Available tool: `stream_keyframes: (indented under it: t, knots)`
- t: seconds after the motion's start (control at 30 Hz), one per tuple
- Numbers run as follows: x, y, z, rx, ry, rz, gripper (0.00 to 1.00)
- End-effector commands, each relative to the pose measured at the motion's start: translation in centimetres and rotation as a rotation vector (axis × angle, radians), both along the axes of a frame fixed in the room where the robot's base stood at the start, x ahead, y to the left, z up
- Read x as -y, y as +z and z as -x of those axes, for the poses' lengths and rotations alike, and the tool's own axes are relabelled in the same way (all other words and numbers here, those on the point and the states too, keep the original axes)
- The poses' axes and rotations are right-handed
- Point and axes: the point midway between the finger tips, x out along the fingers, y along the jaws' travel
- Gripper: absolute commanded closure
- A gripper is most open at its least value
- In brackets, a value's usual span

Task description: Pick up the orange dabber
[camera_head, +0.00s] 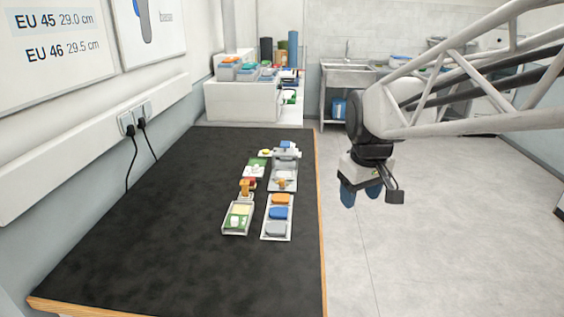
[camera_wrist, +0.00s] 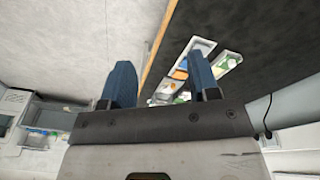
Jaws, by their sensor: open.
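In the head view, an upright orange piece (camera_head: 245,188) stands on the black table just behind a white tray with green and cream contents. A smaller orange piece (camera_head: 282,184) is to its right, and an orange block (camera_head: 281,199) lies in a white tray. I cannot tell for sure which is the dabber; the upright piece looks most like it. My gripper (camera_head: 361,192) has blue fingers and is open and empty, off the table's right edge over the floor. In the wrist view, the gripper (camera_wrist: 162,82) partly hides the trays; some orange (camera_wrist: 180,72) shows between its fingers.
The white tray (camera_head: 264,236) also holds a blue and a grey block. A grey device (camera_head: 284,173) and small items stand behind it. The table's near and left parts (camera_head: 150,235) are clear.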

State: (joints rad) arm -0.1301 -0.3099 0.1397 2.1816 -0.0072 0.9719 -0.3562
Motion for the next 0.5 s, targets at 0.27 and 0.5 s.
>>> stream_keyframes:
  t: [0.27, 0.5]
  knots:
    - [-3.8, -0.3, -7.1, -0.026, 0.173, 0.021, 0.45]
    - [-7.5, -1.4, -12.8, -0.045, 0.321, 0.038, 0.45]
